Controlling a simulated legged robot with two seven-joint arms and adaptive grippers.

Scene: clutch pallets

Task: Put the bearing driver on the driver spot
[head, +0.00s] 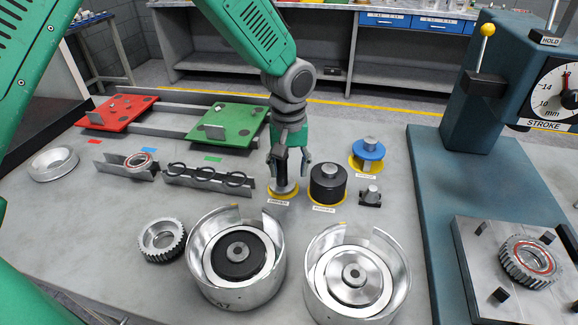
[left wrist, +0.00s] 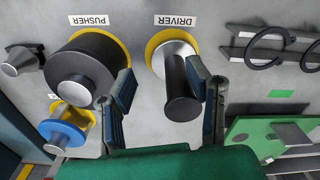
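The bearing driver, a black handle on a silver base (head: 283,186), stands upright on the yellow driver spot (head: 271,195). In the left wrist view the driver's black handle (left wrist: 181,100) points toward the camera, and its base lies within the yellow driver spot (left wrist: 153,44) by the DRIVER label. My left gripper (head: 291,172) is down over the driver, with its fingers on either side of the handle. In the left wrist view my left gripper (left wrist: 168,95) is open, with a clear gap on the left of the handle and little on the right. My right gripper is not in view.
The black pusher (head: 327,184) stands close right of the driver. A rail with black rings (head: 208,178) lies left. Two silver housings (head: 235,257) (head: 356,275) stand in front; a press (head: 478,110) is right.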

